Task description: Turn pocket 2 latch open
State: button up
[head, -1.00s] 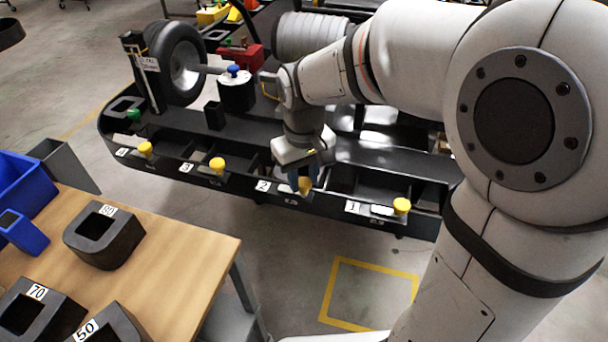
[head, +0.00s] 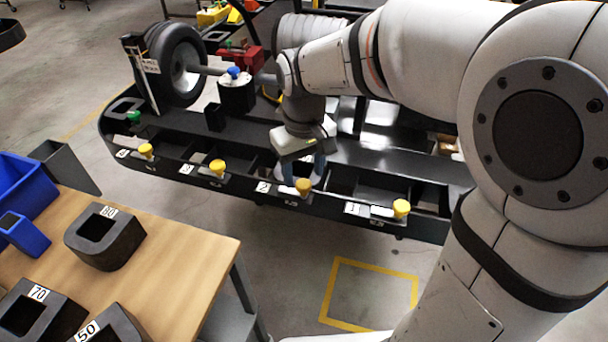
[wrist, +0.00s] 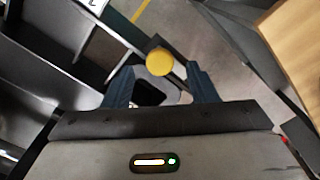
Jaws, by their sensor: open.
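The pocket 2 latch is a yellow knob (head: 303,187) on the front rail of the black kart stand, just right of the white label 2 (head: 263,187). In the wrist view the yellow knob (wrist: 160,62) shows between and just beyond the blue fingertips. My gripper (head: 303,170) is above and slightly behind the knob, pointing down. Its fingers (wrist: 160,82) are apart, with nothing between them that I can see held. Whether a finger touches the knob cannot be told.
Other yellow knobs sit along the rail at pocket 1 (head: 401,208), pocket 3 (head: 217,166) and pocket 4 (head: 145,149). A wheel (head: 178,65) stands at the back left. A wooden table (head: 180,262) with dark holders is at front left. Floor in front of the rail is clear.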

aim_at(304, 183)
jog(key=shift+r, duration=2.6)
